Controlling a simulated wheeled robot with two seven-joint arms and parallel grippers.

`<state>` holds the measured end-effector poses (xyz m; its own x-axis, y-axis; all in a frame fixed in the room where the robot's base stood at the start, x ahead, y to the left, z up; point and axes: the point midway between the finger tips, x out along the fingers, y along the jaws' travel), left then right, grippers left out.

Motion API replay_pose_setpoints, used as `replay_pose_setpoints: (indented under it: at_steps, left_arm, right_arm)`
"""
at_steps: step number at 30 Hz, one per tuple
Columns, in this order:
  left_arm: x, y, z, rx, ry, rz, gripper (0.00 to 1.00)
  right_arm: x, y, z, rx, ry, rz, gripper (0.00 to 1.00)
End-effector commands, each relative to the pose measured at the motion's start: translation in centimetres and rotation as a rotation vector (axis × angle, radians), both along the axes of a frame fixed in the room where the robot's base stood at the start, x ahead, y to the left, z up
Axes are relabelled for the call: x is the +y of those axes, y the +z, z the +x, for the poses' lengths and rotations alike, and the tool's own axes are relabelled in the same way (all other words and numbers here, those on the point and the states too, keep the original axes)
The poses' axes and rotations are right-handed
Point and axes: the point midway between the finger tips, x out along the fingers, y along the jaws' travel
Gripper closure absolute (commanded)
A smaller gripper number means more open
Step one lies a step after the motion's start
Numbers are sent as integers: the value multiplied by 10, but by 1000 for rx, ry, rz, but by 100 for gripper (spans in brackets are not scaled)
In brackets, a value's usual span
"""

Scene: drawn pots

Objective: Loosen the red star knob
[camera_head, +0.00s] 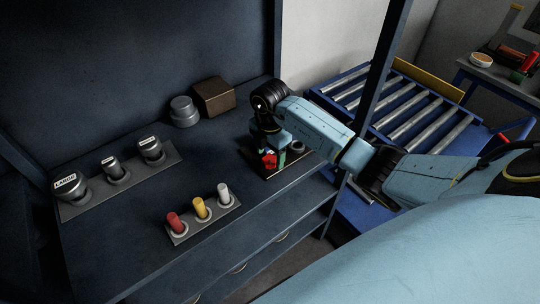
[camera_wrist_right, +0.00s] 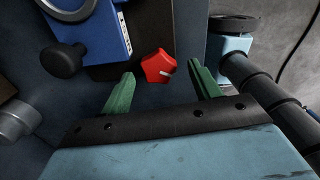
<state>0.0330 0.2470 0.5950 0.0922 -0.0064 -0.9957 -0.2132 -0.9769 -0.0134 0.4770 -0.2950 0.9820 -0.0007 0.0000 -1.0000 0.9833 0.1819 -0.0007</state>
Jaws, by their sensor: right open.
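The red star knob (camera_wrist_right: 157,66) is in the wrist view, just ahead of the gap between my right gripper's fingertips (camera_wrist_right: 165,76). It has a small pale mark on its face. The green fingers are spread wide, one on each side, with visible space between each finger and the knob. In the head view the red star knob (camera_head: 269,160) is a small red patch near the right end of the bench, partly covered by my right gripper (camera_head: 275,156). I cannot tell the height between fingers and knob. My left gripper is not in view.
A blue device with a scale (camera_wrist_right: 98,35) and a black round knob (camera_wrist_right: 62,59) stand close by. On the dark bench are a holder (camera_head: 75,210) with labelled metal cylinders, a holder (camera_head: 190,233) with red, yellow and white pegs, and a brown box (camera_head: 214,97). A roller conveyor (camera_head: 400,100) stands behind.

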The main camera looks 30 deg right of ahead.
Motion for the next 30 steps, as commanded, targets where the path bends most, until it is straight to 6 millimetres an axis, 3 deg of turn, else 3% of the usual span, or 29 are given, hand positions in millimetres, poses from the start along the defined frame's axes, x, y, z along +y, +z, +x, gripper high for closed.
replay_pose_setpoints:
  at_steps: [5, 14, 24, 30]
  left_arm:
    - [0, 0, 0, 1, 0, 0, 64]
    - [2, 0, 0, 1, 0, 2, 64]
    - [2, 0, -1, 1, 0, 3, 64]
    - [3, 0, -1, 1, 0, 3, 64]
  right_arm:
    - [0, -13, 0, 1, -1, -1, 38]
    - [0, -15, 0, -1, 0, 0, 38]
    - [0, -15, 0, -1, 0, 0, 82]
    - [-1, -15, 0, -1, 12, -1, 82]
